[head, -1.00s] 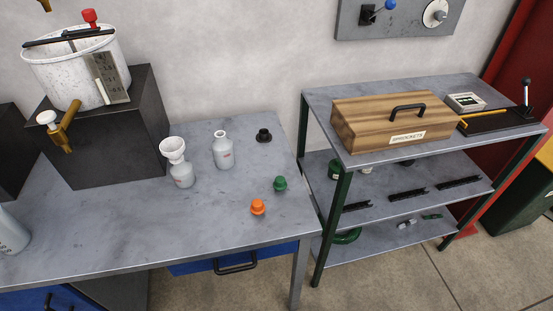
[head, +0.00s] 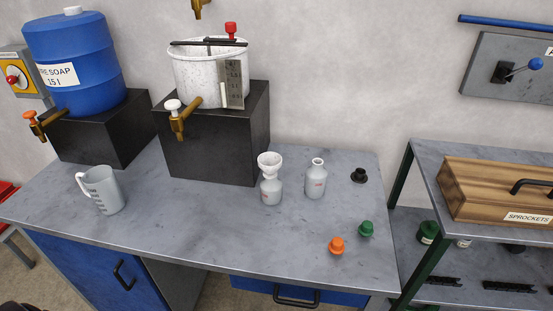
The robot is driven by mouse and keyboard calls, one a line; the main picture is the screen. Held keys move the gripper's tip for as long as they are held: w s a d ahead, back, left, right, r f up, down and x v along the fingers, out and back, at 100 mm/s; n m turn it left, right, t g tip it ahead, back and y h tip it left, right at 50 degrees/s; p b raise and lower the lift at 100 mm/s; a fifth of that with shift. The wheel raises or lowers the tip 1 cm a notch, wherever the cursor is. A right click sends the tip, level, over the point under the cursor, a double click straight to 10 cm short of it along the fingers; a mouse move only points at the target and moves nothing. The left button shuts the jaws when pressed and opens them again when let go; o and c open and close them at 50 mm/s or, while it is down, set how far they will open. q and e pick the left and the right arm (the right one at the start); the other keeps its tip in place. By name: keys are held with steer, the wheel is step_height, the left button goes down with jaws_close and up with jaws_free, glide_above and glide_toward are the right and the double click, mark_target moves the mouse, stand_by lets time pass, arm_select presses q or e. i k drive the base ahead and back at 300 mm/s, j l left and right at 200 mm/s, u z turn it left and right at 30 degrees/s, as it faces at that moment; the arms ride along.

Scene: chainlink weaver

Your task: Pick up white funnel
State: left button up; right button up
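The white funnel (head: 269,161) sits in the mouth of a small grey-white bottle (head: 271,190) on the grey workbench (head: 200,225). It stands upright, and its lower part is hidden inside the bottle neck. A second, open bottle (head: 316,180) stands just to its right. Neither of my grippers shows in the head view.
Black, green (head: 366,229) and orange (head: 337,246) caps lie right of the bottles. A measuring jug (head: 101,190) stands at the left. A white bucket (head: 208,75) with a tap sits on a black block behind the funnel. A shelf with a wooden box (head: 495,190) stands at right.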

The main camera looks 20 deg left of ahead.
mark_target(270, 162)
steer(key=i+l+u, duration=0.2)
steer(key=u, duration=0.2)
steer(key=i+l+u, duration=0.15)
steer(key=u, duration=0.25)
steer(key=k+l, duration=0.05)
steer(key=l, duration=0.05)
